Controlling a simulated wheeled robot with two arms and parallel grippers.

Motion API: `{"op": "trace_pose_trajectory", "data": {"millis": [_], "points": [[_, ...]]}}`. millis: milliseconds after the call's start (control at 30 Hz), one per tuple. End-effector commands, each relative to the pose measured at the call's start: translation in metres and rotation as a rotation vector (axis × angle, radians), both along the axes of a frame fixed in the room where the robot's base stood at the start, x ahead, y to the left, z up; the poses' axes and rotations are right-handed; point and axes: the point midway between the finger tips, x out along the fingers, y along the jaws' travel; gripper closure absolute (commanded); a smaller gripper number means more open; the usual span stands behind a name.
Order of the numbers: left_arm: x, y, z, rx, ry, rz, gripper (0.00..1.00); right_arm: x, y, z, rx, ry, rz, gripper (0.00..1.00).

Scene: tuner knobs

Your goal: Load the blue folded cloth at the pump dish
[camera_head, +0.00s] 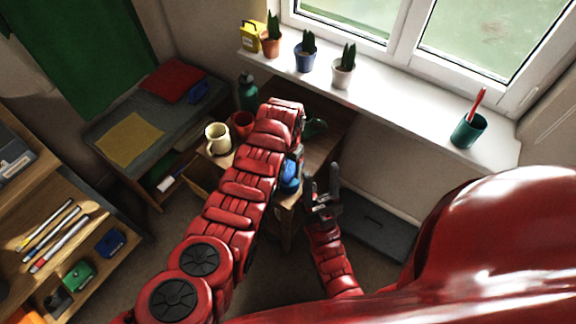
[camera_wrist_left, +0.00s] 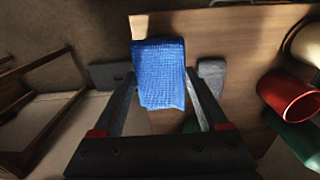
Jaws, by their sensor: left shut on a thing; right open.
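My left gripper (camera_wrist_left: 161,80) is shut on the blue folded cloth (camera_wrist_left: 160,62), which sits between its two fingers in the left wrist view, over or beside a wooden tabletop (camera_wrist_left: 225,30). In the head view my left arm hides most of this gripper; a blue patch (camera_head: 289,177), likely the cloth, shows at the arm's right side. My right gripper (camera_head: 324,184) is open and empty, just right of that patch, fingers pointing up in the picture. I cannot make out the pump dish for certain.
A cream mug (camera_head: 217,138) and a red mug (camera_head: 241,124) stand on the table left of my left arm, with a green bottle (camera_head: 248,92) behind. A grey block (camera_wrist_left: 212,76) lies right of the cloth. Potted plants (camera_head: 306,52) line the windowsill.

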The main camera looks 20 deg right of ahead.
Motion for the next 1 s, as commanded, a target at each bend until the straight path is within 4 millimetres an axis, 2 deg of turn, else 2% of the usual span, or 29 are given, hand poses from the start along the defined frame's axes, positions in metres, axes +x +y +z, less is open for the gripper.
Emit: {"op": "trace_pose_trajectory", "data": {"millis": [1000], "points": [[-0.0003, 0.0002, -0.0096, 0.001, 0.001, 0.0, 0.68, 0.0, 0.0, -0.0078, 0.0, 0.0, 0.0, 0.5]]}}
